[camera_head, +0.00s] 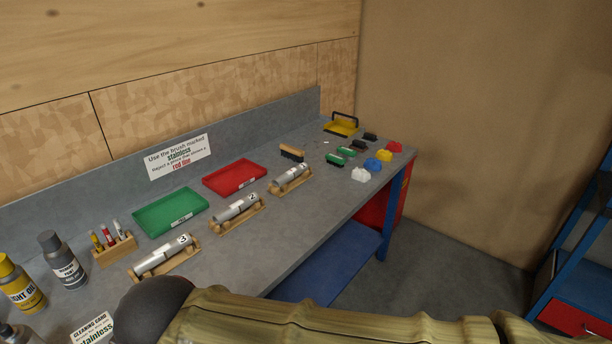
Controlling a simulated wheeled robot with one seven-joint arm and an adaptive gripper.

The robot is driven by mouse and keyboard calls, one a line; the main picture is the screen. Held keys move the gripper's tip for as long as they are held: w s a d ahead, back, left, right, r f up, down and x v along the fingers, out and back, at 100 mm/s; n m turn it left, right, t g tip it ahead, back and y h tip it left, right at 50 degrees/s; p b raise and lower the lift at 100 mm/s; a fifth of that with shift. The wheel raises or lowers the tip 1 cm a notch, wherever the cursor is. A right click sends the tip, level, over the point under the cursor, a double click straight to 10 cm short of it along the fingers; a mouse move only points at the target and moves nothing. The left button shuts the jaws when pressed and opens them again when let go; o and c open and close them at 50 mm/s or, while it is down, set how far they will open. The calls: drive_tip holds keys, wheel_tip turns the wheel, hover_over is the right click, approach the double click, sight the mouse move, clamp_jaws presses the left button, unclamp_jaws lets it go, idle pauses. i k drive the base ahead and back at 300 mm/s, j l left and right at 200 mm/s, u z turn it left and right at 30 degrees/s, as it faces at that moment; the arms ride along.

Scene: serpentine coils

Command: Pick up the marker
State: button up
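Three slim upright markers stand in a small wooden holder (122,249) at the left of the grey workbench. The left marker (96,240) shows yellow and red, the middle marker (107,236) shows white and red, and the right marker (118,229) is pale with a red tip. They are small, and I cannot read any lettering on them. My arm, tan with a dark rounded end, crosses the bottom of the view, in front of the bench. My gripper is not in view.
A dark grey can (66,265) and a yellow can (20,286) stand left of the holder. A green tray (150,220) and a red tray (215,181) lie to its right. Several metal tubes, including one marked 3 (163,255), rest on wooden cradles. Brushes lie farther right.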

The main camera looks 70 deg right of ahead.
sight(105, 231)
drive_tip(key=j+z, duration=0.15)
drive_tip(key=z, duration=2.15)
drive_tip(key=k+j, duration=0.15)
drive_tip(key=j, duration=0.2)
drive_tip(key=k+j+z, duration=0.1)
drive_tip(key=j, duration=0.2)
drive_tip(key=k+j, duration=0.2)
drive_tip(key=j, duration=0.15)
drive_tip(key=z, duration=0.05)
